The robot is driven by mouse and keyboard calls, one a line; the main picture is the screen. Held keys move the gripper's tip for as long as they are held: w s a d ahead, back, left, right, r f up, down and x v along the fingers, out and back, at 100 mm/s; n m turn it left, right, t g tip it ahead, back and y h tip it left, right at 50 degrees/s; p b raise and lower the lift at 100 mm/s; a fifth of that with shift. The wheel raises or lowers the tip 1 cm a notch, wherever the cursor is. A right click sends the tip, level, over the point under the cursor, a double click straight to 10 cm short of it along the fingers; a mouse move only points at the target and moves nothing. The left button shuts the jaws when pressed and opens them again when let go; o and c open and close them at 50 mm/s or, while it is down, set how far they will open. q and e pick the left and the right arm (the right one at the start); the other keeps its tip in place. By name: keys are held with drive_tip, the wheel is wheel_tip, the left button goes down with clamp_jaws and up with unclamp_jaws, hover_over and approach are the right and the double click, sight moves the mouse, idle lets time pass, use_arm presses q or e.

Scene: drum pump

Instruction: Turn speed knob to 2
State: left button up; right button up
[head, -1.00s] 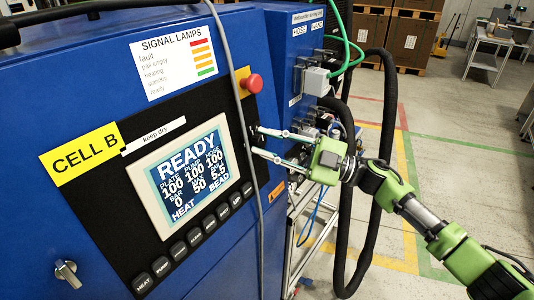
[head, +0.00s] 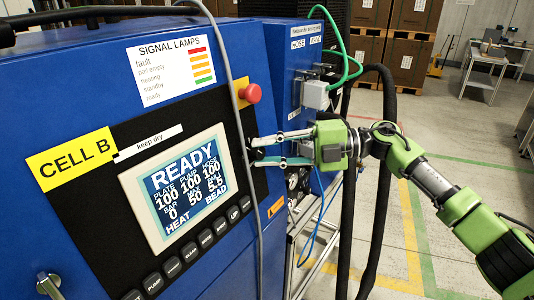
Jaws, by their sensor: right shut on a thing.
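My right gripper (head: 256,151) reaches in from the right, its two pale fingers level at the right edge of the black control panel (head: 100,240). The fingertips are closed on a small dark knob at the panel, taken to be the speed knob; it is mostly hidden between them, and its pointer and scale cannot be read. The display (head: 184,187) beside it reads READY, with PLATE 100, PUMP 100, HOSE 100, BAR 0, MAX 50 and BEAD 5.5. My left gripper is not in view.
A red mushroom button (head: 251,93) sits above my right gripper. A grey cable (head: 236,110) hangs down in front of the panel. A row of black buttons (head: 189,253) lies under the display. A black hose (head: 383,180) and green cable (head: 345,45) are near my right arm.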

idle(0.4)
drive_tip(key=o, duration=1.1)
drive_tip(key=shift+c, duration=0.2)
drive_tip(key=d+r, duration=0.1)
drive_tip(key=d, duration=1)
drive_tip(key=shift+s+d+r, duration=0.25)
drive_tip(key=shift+d+r, duration=0.15)
drive_tip(key=shift+f, duration=0.1)
